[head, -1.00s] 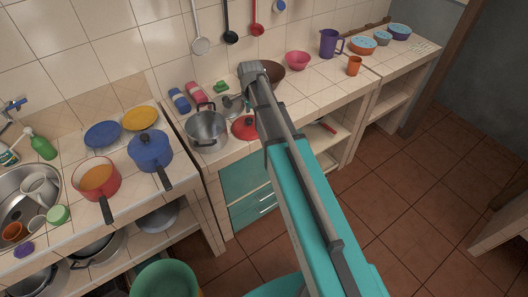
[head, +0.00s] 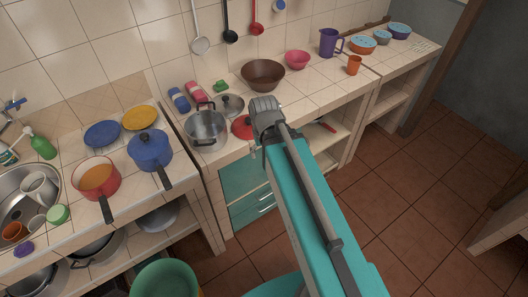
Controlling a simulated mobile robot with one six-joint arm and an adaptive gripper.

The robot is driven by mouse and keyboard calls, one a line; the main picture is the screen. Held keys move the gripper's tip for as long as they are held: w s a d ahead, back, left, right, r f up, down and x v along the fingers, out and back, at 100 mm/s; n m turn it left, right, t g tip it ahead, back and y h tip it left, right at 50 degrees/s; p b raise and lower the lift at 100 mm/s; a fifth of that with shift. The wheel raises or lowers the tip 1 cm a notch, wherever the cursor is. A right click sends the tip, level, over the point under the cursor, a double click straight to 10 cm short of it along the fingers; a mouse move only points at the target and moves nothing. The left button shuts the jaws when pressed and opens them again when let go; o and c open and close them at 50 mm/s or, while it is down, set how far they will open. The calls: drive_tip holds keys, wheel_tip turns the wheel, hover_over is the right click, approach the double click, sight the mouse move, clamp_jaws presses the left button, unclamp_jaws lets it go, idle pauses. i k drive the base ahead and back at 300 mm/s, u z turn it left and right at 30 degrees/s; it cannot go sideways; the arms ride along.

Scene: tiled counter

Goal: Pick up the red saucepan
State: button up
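The red saucepan (head: 96,181) stands on the left tiled counter beside the sink. Its inside looks orange and its dark handle points toward the front edge. My gripper (head: 258,140) is up and to the right of it, over the front edge of the middle counter near a red lid (head: 242,127). It is well apart from the saucepan. My arm hides the fingers, so I cannot see if they are open or shut.
A blue saucepan (head: 150,148) with a lid stands just right of the red one. Blue (head: 102,134) and yellow (head: 140,118) plates lie behind. The sink (head: 22,217) is at left. A steel pot (head: 206,127) and brown bowl (head: 263,75) stand on the middle counter.

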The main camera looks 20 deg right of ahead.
sight(97, 178)
drive_tip(key=u, duration=1.4)
